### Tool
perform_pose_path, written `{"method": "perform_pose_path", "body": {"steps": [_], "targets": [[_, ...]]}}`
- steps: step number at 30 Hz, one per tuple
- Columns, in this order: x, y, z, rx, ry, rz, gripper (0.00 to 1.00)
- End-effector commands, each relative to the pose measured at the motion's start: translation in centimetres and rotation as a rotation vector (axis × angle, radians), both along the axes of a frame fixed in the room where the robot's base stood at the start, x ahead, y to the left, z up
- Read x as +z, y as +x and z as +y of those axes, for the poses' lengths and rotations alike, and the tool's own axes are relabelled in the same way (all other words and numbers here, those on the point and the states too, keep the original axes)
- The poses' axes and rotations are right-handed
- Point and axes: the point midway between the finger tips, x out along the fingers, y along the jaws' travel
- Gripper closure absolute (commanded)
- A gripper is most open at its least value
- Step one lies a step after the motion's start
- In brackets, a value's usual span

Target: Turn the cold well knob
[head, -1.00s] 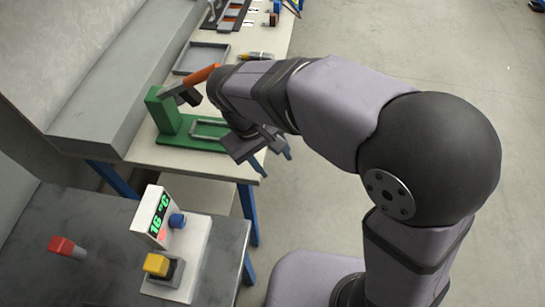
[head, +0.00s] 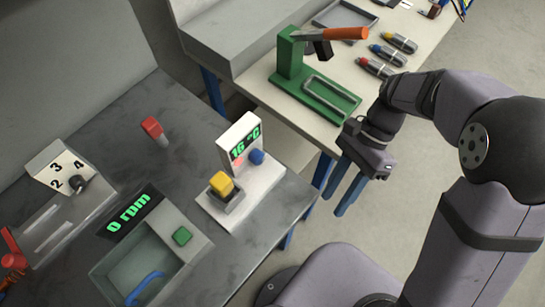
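The cold well (head: 267,194) is a white unit on the dark grey bench, seen in the head view. Its upright panel has a green display (head: 245,145) reading 16 °C. A blue knob (head: 256,157) sits below the display's right end. A yellow-topped block (head: 221,184) stands in the dark square holder at its left front. My gripper (head: 334,203) is to the right of the unit, apart from the knob, near the gap between the bench and the light table. Its two blue fingers are spread with nothing visible between them and point down and left.
A green press (head: 290,62) with an orange handle stands on the light table (head: 435,48) behind. Several coloured pens lie beside it. On the bench are a red-topped handle (head: 152,128), a basin unit reading 0 rpm (head: 150,262), and a numbered selector box (head: 62,165).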

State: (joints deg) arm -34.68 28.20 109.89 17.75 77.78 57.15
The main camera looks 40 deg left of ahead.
Motion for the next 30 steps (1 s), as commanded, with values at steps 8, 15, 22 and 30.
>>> {"method": "perform_pose_path", "body": {"steps": [8,15,22,30], "targets": [[-0.3,-1.5,5.7,-0.82,-0.319,0.577,0.66],[1.2,0.8,10.1,-1.124,-0.481,0.964,0.66],[1.8,1.9,11.5,-1.19,-0.519,1.083,0.66],[1.9,1.4,12.1,-1.192,-0.523,1.089,0.66]]}}
